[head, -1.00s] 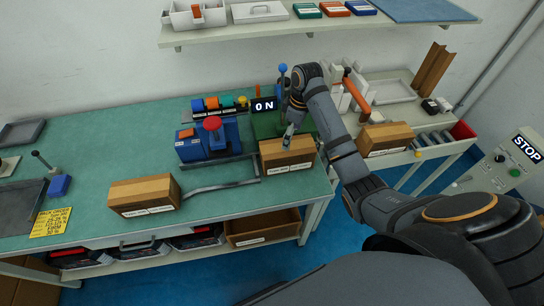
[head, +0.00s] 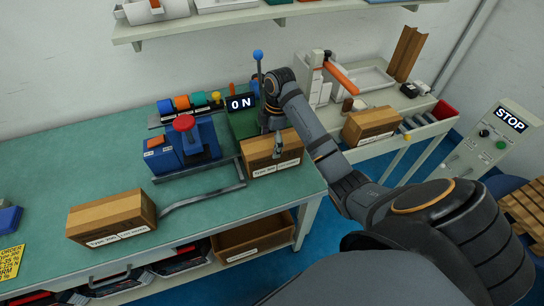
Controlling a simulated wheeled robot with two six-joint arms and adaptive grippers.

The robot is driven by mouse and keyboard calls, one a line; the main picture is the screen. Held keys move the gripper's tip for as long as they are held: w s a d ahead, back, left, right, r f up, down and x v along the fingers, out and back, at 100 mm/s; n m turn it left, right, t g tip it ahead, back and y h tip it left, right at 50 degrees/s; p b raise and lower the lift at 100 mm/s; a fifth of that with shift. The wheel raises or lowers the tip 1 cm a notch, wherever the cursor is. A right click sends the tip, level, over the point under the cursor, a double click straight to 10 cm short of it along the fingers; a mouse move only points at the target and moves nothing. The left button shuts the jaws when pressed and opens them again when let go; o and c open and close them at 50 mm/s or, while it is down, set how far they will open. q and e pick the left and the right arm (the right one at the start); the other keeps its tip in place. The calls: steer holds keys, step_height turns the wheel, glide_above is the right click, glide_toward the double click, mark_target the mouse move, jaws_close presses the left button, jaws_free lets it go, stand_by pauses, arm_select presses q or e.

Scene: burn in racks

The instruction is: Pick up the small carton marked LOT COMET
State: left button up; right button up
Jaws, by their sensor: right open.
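Three small brown cartons with white labels are in the head view. One carton (head: 112,218) lies at the front left of the green bench. A second carton (head: 260,155) stands near the bench's right end. A third carton (head: 371,126) rests on the side table to the right. The label print is too small to read surely, so I cannot tell which is marked LOT COMET. My right gripper (head: 278,151) is open, pointing down at the second carton and overlapping it in the picture. Whether its fingers touch the carton is unclear. My left gripper is not in view.
A blue fixture with a red knob (head: 184,123) stands left of the second carton, with a dark metal bar (head: 203,197) before it. A blue-knobbed lever (head: 258,56) and ON sign (head: 241,102) stand behind. A STOP panel (head: 508,118) is at right.

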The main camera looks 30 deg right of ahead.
step_height(320, 180, down, 5)
steer(key=shift+c, duration=0.3)
steer(key=c, duration=1.4)
steer(key=shift+r, duration=0.1)
